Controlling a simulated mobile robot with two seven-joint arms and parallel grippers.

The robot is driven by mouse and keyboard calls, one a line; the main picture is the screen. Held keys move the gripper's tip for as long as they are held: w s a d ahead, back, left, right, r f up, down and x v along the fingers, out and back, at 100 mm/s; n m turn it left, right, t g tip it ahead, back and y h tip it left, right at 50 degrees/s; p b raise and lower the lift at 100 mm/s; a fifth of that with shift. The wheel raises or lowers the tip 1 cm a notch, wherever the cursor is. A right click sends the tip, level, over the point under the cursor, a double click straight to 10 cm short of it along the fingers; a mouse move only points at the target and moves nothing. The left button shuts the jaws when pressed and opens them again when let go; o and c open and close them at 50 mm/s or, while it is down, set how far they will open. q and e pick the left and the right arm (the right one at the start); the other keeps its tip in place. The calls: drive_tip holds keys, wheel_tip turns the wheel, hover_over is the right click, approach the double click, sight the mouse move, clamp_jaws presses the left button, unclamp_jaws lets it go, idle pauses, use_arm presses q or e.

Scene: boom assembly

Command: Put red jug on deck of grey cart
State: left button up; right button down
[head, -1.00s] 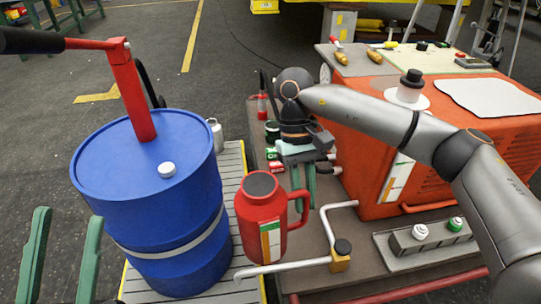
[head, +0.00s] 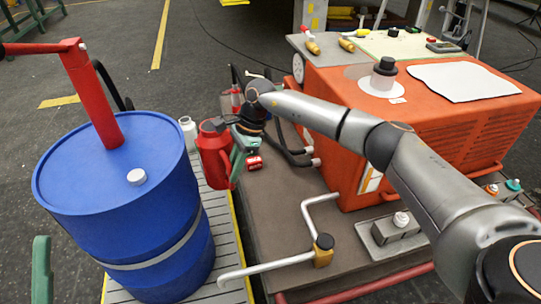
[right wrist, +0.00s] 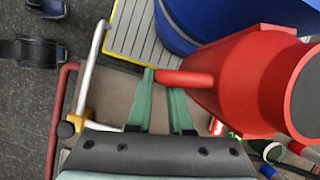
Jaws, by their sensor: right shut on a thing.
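The red jug (head: 213,158) hangs upright beyond the right side of the blue drum. It also shows large in the right wrist view (right wrist: 235,85). My right gripper (head: 238,160) is shut on its handle, with the green fingers either side of it in the right wrist view (right wrist: 168,85). The grey slatted deck (head: 222,262) with a yellow edge lies under the drum. In the head view the jug overlaps the deck's far part; I cannot tell whether its base touches anything. One finger of my left gripper (head: 42,268) shows at lower left, away from the jug.
The blue drum (head: 120,220), with a red pump post (head: 95,95), takes up much of the slatted deck. A white bottle (head: 188,132) is near the jug. A brown platform (head: 275,235) carries an orange machine (head: 430,120). A bent grey pipe (head: 265,267) crosses between.

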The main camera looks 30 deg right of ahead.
use_arm(q)
drive_tip(key=shift+n, duration=0.4)
drive_tip(key=f+b, duration=0.5)
drive_tip(key=shift+w+d+f, duration=0.1)
drive_tip(key=shift+d+f, duration=0.15)
use_arm(e)
drive_tip(key=s+d+f+m+t, duration=0.1)
drive_tip(key=s+d+f, duration=0.4)
drive_tip(key=d+f, duration=0.7)
wheel_tip(320, 180, down, 2)
drive_tip(key=shift+d+m, duration=0.35)
drive_tip(key=shift+m, duration=0.55)
drive_tip(key=c, duration=1.2)
unclamp_jaws()
drive_tip(key=shift+s+f, duration=0.15)
drive_tip(key=shift+s, duration=0.05)
drive_tip(key=o, duration=0.3)
drive_tip(key=shift+o, duration=0.3)
